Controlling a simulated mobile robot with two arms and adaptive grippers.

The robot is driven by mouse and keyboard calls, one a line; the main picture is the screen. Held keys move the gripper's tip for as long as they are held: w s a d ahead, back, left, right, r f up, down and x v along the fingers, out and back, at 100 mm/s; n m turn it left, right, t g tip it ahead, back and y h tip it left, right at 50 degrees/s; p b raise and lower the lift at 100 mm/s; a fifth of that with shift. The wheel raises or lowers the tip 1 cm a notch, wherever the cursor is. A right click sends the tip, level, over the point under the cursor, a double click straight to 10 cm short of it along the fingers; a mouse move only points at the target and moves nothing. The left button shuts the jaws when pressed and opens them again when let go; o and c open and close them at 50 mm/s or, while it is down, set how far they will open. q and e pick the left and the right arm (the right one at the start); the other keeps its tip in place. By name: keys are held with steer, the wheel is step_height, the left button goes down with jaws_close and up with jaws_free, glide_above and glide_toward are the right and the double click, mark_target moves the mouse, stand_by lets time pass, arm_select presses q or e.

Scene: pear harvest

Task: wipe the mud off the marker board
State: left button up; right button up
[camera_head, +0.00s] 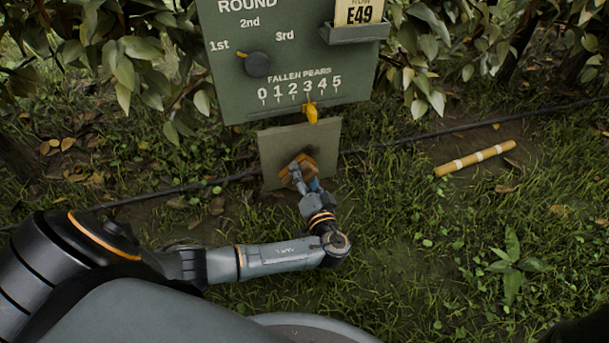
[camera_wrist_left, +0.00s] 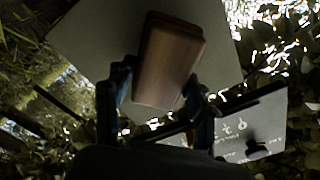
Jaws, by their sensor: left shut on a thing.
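The marker board (camera_head: 270,152) is a plain grey-green panel below the larger green sign. My left gripper (camera_head: 301,178) is in front of the board, shut on a brown wooden block (camera_head: 300,163). In the left wrist view the block (camera_wrist_left: 168,60) sits between the two fingers (camera_wrist_left: 152,90), against or just in front of the pale board (camera_wrist_left: 85,45); I cannot tell whether it touches. The block and gripper hide the board's middle. My right gripper is not in view.
The green sign (camera_head: 225,85) stands above, with a dark knob (camera_head: 257,65), a yellow slider (camera_head: 311,113) and a card holder (camera_head: 355,33). A black hose (camera_head: 400,143) runs across the ground. A banded wooden stick (camera_head: 475,158) lies at right. Leafy branches flank the sign.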

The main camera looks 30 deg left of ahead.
mark_target(316, 166)
arm_select(q)
steer(key=shift+b+x, duration=0.3)
steer(key=shift+x, duration=0.75)
steer(key=shift+d, duration=0.15)
steer(key=shift+w+d+f+b, duration=0.1)
steer(key=shift+w+d+b, duration=0.75)
steer(key=shift+w+d, duration=0.5)
steer(key=shift+w, duration=0.1)
steer(key=shift+w+d+b, duration=0.5)
steer(key=shift+w+b, duration=0.2)
steer(key=shift+b, duration=0.2)
steer(key=shift+w+d+b, duration=0.6)
steer(key=shift+w+d, duration=0.05)
steer(key=shift+w, duration=0.25)
steer(key=shift+s+a+r+p, duration=0.25)
steer(key=shift+s+a+p, duration=0.35)
steer(key=shift+s+p, duration=0.2)
steer(key=shift+s+a+f+p, duration=0.1)
steer(key=shift+s+a+p, duration=0.3)
steer(key=shift+s+a, duration=0.4)
